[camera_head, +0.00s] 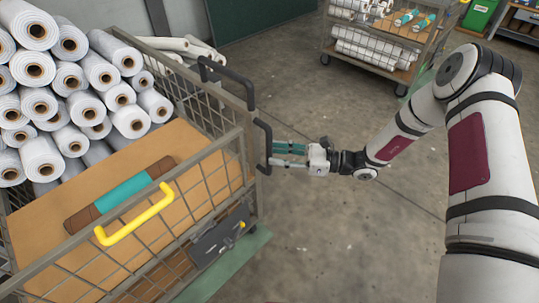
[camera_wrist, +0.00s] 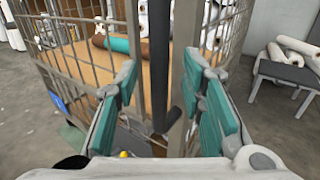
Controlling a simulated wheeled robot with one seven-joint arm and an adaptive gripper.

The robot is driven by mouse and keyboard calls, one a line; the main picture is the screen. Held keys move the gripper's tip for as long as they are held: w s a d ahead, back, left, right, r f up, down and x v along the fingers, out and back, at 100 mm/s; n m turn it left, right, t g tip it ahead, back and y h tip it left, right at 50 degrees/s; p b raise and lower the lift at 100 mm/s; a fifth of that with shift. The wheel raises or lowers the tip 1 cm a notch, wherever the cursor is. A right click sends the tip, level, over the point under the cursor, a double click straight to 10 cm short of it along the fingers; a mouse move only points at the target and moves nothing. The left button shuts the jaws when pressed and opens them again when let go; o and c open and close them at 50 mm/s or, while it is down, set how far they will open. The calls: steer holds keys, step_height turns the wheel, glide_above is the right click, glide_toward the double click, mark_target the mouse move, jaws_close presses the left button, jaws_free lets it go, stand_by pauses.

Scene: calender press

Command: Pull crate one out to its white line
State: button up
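The near wire cage crate (camera_head: 215,185) stands at the left in the head view, loaded with white rolls; no number is readable on it. A black handle (camera_head: 265,148) sits on its near right corner post. In the wrist view the upright handle (camera_wrist: 184,70) stands between my teal finger pads. My gripper (camera_head: 277,155) is level with this handle, fingers pointing left at it. In the wrist view my gripper (camera_wrist: 165,95) is open, with a gap to each side of the bar; contact cannot be told. I see no white line in either view.
A brown roller with a teal band (camera_head: 122,194) and a yellow handle (camera_head: 134,215) lie at the crate's front. Another loaded wire cart (camera_head: 385,40) stands at the back. A green bin (camera_head: 479,14) is at the far right. The concrete floor (camera_head: 330,235) in front is clear.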

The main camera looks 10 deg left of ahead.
mark_target(269, 171)
steer(key=shift+w+a, duration=0.1)
steer(key=shift+a, duration=1.55)
jaws_close()
